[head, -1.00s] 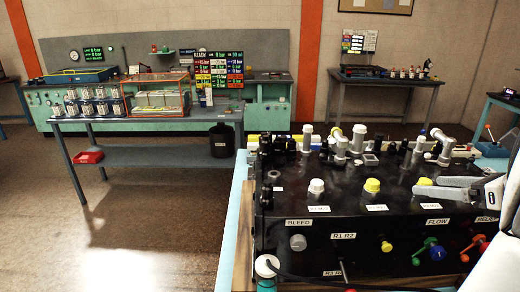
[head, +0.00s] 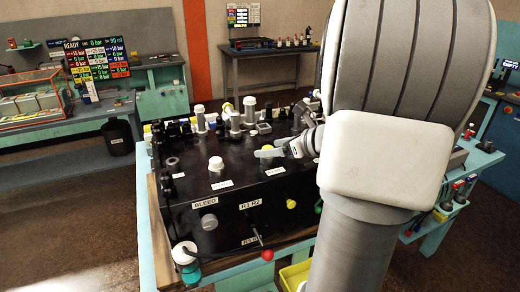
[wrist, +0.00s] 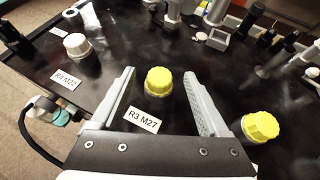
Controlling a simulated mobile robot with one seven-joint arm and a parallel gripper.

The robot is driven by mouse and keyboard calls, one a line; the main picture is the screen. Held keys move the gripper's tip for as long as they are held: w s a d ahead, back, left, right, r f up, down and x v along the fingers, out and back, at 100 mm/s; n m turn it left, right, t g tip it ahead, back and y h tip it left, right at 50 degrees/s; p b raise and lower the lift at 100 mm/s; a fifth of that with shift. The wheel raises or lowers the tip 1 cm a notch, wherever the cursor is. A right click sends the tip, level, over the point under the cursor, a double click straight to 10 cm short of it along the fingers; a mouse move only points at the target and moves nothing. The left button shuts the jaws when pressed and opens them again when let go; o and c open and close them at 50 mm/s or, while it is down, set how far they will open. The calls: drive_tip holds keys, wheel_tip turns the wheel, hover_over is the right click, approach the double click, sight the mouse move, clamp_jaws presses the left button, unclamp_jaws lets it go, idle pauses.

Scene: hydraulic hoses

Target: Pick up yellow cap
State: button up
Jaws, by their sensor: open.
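A yellow ribbed cap (wrist: 158,81) sits on the black panel top behind the label R3 M27. My gripper (wrist: 159,74) is open, with one grey finger on each side of this cap and visible gaps between. In the head view my gripper (head: 268,151) is low over the panel, and the cap is mostly hidden by the fingers. A second yellow cap (wrist: 261,127) stands to the right, outside the right finger. In the head view my arm covers the right part of the panel.
A white cap (wrist: 77,45) stands left, by the label R4 M22; it also shows in the head view (head: 216,163). Grey upright fittings (head: 234,120) line the panel's back. Knobs and a red-tipped lever (head: 267,254) are on the front face.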

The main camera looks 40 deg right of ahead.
drive_tip(key=shift+w+f, duration=0.15)
drive_tip(key=shift+w, duration=0.1)
clamp_jaws()
idle(0.4)
